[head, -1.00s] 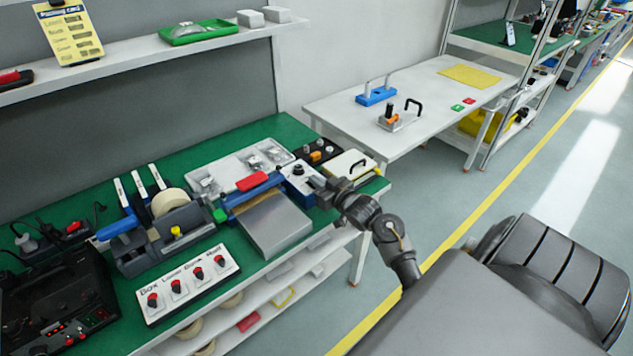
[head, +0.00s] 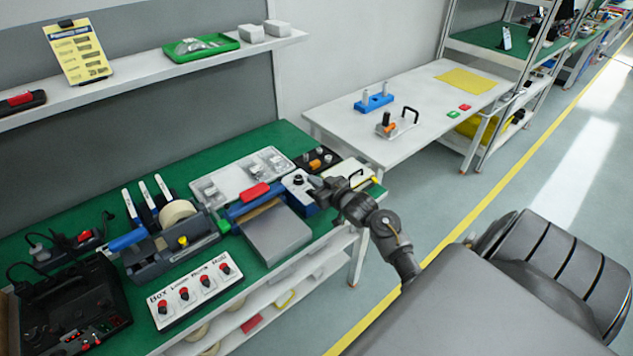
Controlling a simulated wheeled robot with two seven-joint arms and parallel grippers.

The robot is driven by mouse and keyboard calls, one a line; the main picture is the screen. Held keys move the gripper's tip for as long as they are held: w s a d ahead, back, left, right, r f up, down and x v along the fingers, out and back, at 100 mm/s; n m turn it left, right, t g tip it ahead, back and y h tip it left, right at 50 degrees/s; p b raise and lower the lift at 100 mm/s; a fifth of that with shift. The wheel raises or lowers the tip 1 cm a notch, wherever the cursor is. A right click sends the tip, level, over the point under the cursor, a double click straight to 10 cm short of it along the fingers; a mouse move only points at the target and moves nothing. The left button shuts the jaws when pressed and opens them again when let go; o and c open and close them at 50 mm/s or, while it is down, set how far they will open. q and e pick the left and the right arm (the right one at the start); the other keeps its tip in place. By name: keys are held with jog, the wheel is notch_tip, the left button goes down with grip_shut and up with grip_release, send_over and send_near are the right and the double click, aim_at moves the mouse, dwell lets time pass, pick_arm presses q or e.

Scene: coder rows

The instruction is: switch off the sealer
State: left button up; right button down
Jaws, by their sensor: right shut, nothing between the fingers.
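The sealer, with a red grip, a blue arm and a grey metal plate (head: 277,237), stands on the green bench. At its right end is a blue box with a white top and a dark knob (head: 298,181). My right gripper (head: 314,187) is shut and empty, its fingertips close beside the knob at the right. I cannot tell whether they touch it. The gripper partly covers the right side of the box. My left gripper is not in view.
A black panel with an orange knob (head: 317,159) lies behind the sealer box. A white tray (head: 225,178) is behind the sealer. A tape dispenser (head: 165,252) and a white panel with red knobs (head: 193,298) stand left. A white table (head: 420,150) is beyond.

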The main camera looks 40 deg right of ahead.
pick_arm(q)
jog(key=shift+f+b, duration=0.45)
jog(key=shift+b, duration=0.5)
pick_arm(e)
jog(key=s+r, duration=0.3)
jog(key=s, duration=0.6)
jog(key=shift+s+r, duration=0.2)
jog(key=shift+r, duration=0.05)
jog(key=shift+a, duration=0.1)
